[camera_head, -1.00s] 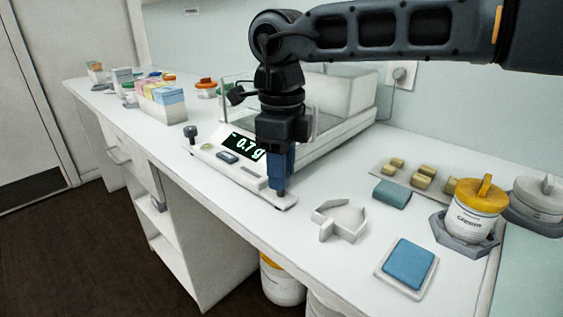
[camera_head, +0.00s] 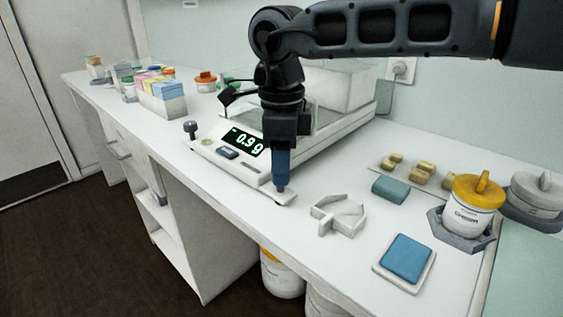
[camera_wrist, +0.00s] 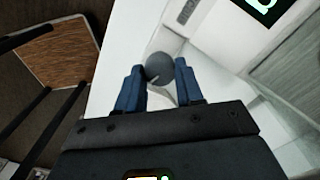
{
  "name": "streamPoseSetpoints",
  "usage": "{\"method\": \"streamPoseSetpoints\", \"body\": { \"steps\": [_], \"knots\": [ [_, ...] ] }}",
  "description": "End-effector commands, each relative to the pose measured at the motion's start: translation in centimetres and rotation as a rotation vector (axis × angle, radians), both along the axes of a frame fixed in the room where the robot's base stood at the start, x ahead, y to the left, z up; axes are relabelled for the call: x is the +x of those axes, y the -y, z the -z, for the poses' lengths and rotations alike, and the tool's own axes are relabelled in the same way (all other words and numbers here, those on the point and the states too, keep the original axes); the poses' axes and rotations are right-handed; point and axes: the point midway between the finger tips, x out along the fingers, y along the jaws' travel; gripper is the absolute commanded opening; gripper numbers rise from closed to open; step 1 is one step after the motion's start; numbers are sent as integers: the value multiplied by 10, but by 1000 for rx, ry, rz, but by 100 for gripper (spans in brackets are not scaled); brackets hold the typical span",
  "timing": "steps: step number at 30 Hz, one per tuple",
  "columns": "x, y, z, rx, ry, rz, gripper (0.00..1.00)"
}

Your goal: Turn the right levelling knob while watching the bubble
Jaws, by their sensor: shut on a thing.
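The white balance (camera_head: 232,170) stands on the bench, and its lit display (camera_head: 246,141) reads about -0.9 g. The right levelling knob (camera_wrist: 159,66) is a dark grey round knob at the balance's front right corner. My gripper (camera_head: 280,186) points down over that corner. In the wrist view its blue fingers (camera_wrist: 160,84) are shut on the knob from both sides. The left levelling knob (camera_head: 190,127) stands free at the other front corner. A small round bubble level (camera_head: 207,141) shows on the front panel; the bubble's exact position is too small to tell.
A white angular tray (camera_head: 338,215), a blue pad (camera_head: 405,258) and a teal block (camera_head: 390,191) lie right of the balance. A yellow-lidded jar (camera_head: 472,205) stands farther right. Boxes (camera_head: 162,96) stand at the left. The bench's front edge is close to the gripper.

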Motion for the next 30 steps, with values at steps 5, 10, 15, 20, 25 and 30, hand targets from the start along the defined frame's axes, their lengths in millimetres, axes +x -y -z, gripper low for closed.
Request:
{"method": "streamPoseSetpoints", "body": {
  "steps": [5,10,15,20,25,30],
  "knots": [
    [1,-1,-1,4,3,1,45],
    [0,-1,-1,2,2,1,61],
    [0,0,0,1,1,1,62],
    [0,0,-6,1,2,1,62],
    [1,-1,-30,2,4,1,62],
    [1,-1,-57,2,4,2,62]
  ]
}}
